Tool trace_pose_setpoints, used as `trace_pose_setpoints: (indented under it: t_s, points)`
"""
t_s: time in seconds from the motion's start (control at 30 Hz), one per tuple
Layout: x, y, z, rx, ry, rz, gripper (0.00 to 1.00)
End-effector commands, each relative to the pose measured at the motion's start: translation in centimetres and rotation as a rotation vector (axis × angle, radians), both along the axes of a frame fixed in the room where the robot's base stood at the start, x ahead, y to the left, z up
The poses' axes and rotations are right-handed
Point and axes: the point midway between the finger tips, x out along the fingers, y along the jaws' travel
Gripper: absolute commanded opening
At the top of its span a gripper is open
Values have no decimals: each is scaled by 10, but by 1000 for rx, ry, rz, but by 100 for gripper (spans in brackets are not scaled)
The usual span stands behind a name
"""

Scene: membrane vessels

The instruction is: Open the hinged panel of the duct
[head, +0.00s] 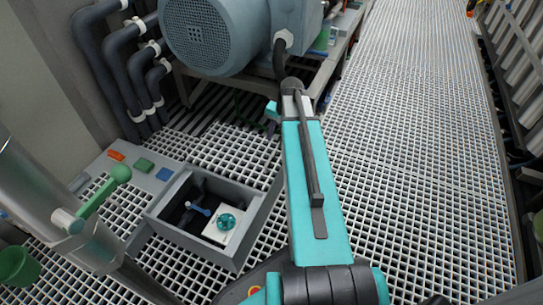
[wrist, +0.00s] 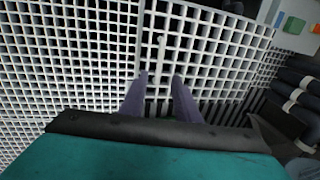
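I cannot make out a hinged panel or surely tell which part is the duct. In the head view, a grey open-topped box (head: 251,213) sits in the grating at lower left. Inside it are a small blue handle (head: 199,209) and a pale block with a teal handwheel (head: 226,222). My arm reaches forward past the right of this box; its fingers are not clear there. In the wrist view, my gripper (wrist: 160,77) has its two fingers apart, with nothing between them but grating beyond.
A large grey-blue motor (head: 225,35) stands ahead. Dark pipes (head: 118,70) run down the left wall. A metal cylinder (head: 35,190) with a green-knobbed lever (head: 105,190) and a green bucket (head: 18,266) are at left. The grating floor (head: 410,150) is clear on the right.

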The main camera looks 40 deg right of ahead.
Motion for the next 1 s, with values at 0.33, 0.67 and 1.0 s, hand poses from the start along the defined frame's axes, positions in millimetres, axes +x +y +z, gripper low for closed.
trace_pose_setpoints:
  t_s: [0.33, 0.67, 1.0]
  points:
    - [9, 4, -53, 1, 1, -1, 29]
    - [16, 9, -95, 1, 1, -1, 29]
    - [19, 10, -109, -1, 0, -1, 29]
